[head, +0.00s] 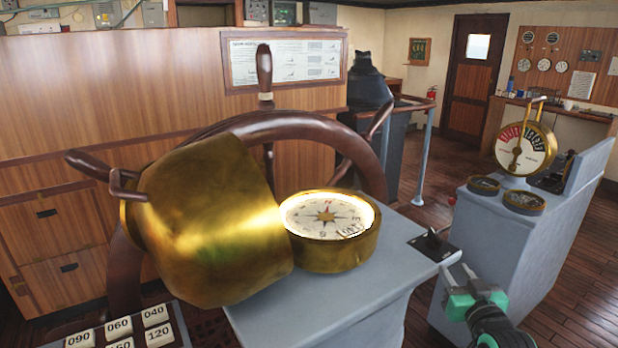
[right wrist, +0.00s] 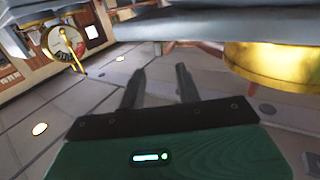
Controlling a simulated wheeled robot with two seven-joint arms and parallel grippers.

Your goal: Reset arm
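My right gripper (head: 460,272) is at the lower right of the head view, beside the right edge of the grey compass stand (head: 330,315). In the right wrist view its two dark fingers (right wrist: 160,82) stand apart with nothing between them. A small black lever (head: 432,243) on the stand's corner is just above and left of the gripper in the head view. I cannot tell whether the gripper touches the stand. My left gripper is not in view.
A brass compass (head: 330,228) and a tilted brass hood (head: 210,225) rest on the stand before the wooden ship's wheel (head: 290,125). A grey console with a brass telegraph (head: 525,148) stands to the right. Numbered tiles (head: 118,328) lie at lower left. Wooden floor (head: 560,320) shows at lower right.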

